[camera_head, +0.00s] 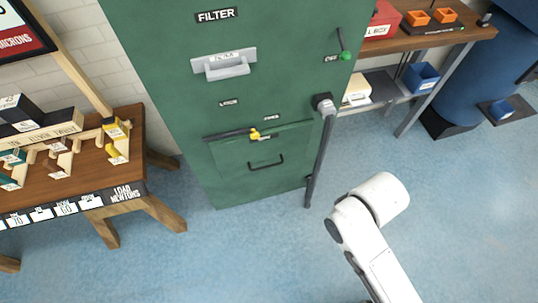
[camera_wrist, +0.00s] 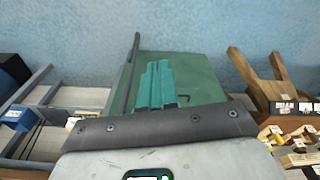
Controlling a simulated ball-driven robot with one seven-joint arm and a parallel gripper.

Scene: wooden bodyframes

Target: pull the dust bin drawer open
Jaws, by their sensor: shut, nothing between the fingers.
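The dust bin drawer (camera_head: 235,160) is the low green panel on the cabinet front, with a dark bar handle (camera_head: 266,163). It looks flush with the cabinet. A yellow catch (camera_head: 255,134) sits on a dark bar along its upper edge. In the wrist view, which is upside down, my gripper (camera_wrist: 157,72) shows as teal fingers shut together with nothing between them. It is in front of the green cabinet front (camera_wrist: 200,75), apart from the handle; part of a dark handle (camera_wrist: 195,117) shows just right of the fingers. My gripper does not show in the head view.
A dark pipe (camera_head: 320,155) runs down the cabinet's right side. A filter drawer handle (camera_head: 227,68) is above. A wooden table (camera_head: 125,150) stands left, a grey shelf (camera_head: 390,92) right. Blue floor in front of the cabinet is clear apart from my white arm.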

